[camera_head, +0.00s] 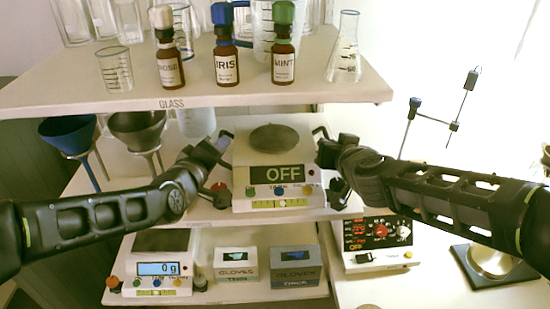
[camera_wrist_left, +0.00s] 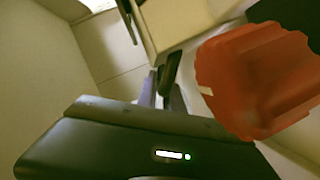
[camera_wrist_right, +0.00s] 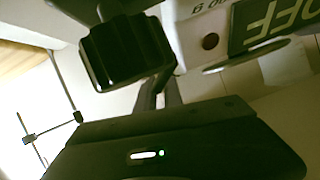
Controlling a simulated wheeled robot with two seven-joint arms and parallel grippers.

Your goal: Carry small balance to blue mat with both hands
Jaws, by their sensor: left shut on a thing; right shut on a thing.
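A cream balance (camera_head: 270,160) with a round grey pan and an OFF display is at the middle shelf, between my two grippers. It has a dark handle on each side. My left gripper (camera_head: 222,143) is shut on the left handle (camera_wrist_left: 128,18). My right gripper (camera_head: 322,141) is shut on the right handle (camera_head: 319,131). The balance looks level; I cannot tell whether its base touches the shelf. Its OFF display also shows in the right wrist view (camera_wrist_right: 268,22). I cannot make out a blue mat.
Labelled bottles (camera_head: 227,55) and glassware stand on the upper shelf (camera_head: 200,99). Funnels (camera_head: 68,135) stand left of the balance. Another balance (camera_head: 160,262) reading 0 g and glove boxes (camera_head: 236,264) sit below. A control box (camera_head: 375,240) and a dark-based dish (camera_head: 492,262) are at right.

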